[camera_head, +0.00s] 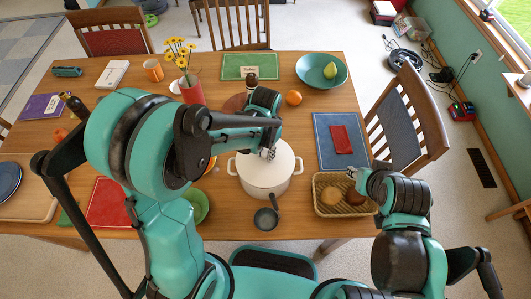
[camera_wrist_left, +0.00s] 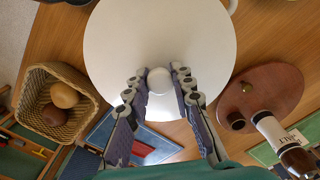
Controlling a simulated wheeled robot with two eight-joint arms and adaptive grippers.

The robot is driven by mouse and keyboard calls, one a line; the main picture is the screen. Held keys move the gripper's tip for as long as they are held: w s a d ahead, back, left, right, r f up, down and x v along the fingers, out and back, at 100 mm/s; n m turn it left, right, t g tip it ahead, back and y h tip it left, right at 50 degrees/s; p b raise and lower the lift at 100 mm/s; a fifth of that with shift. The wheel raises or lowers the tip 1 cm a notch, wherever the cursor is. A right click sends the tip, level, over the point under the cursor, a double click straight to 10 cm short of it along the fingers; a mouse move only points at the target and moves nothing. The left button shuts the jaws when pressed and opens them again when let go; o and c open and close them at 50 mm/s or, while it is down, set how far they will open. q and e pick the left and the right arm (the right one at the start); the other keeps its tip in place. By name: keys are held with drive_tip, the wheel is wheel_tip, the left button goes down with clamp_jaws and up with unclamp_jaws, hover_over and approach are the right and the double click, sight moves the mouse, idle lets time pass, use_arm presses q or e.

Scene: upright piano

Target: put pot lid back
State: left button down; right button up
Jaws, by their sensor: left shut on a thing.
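The white pot (camera_head: 262,187) stands on the wooden table, with a handle on each side. The round white lid (camera_head: 283,158) covers the pot's mouth in the head view and fills the upper middle of the left wrist view (camera_wrist_left: 160,35). I cannot tell whether it rests on the rim or hangs just above it. My left gripper (camera_head: 268,152) is over the lid, and in the left wrist view its fingers (camera_wrist_left: 159,85) are shut on the lid's round knob (camera_wrist_left: 159,79). My right gripper (camera_head: 354,174) is by the bread basket; its fingers are too unclear to judge.
The wicker basket (camera_head: 324,206) with bread is right of the pot. A dark ladle (camera_head: 267,218) lies in front. A bottle on a reddish board (camera_wrist_left: 262,92), an orange (camera_head: 293,98), a red vase (camera_head: 192,92) and a teal bowl (camera_head: 321,82) stand behind. Chairs surround the table.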

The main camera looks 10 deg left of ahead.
sight(265, 153)
use_arm(q)
drive_tip(key=shift+s+r, duration=0.1)
drive_tip(key=shift+f+b, duration=0.6)
drive_tip(key=c, duration=1.3)
unclamp_jaws()
drive_tip(key=shift+r, duration=0.1)
drive_tip(key=shift+r+p, duration=0.3)
drive_tip(key=shift+p, duration=0.1)
wheel_tip(265, 153, up, 11)
drive_tip(key=p, duration=0.4)
drive_tip(key=s+a+r+n+t, duration=0.5)
drive_tip(key=s+a+r+t, duration=0.2)
drive_tip(key=s+a, duration=0.1)
drive_tip(key=shift+s+a+r, duration=0.2)
drive_tip(key=shift+s+a, duration=0.15)
drive_tip(key=shift+s, duration=0.55)
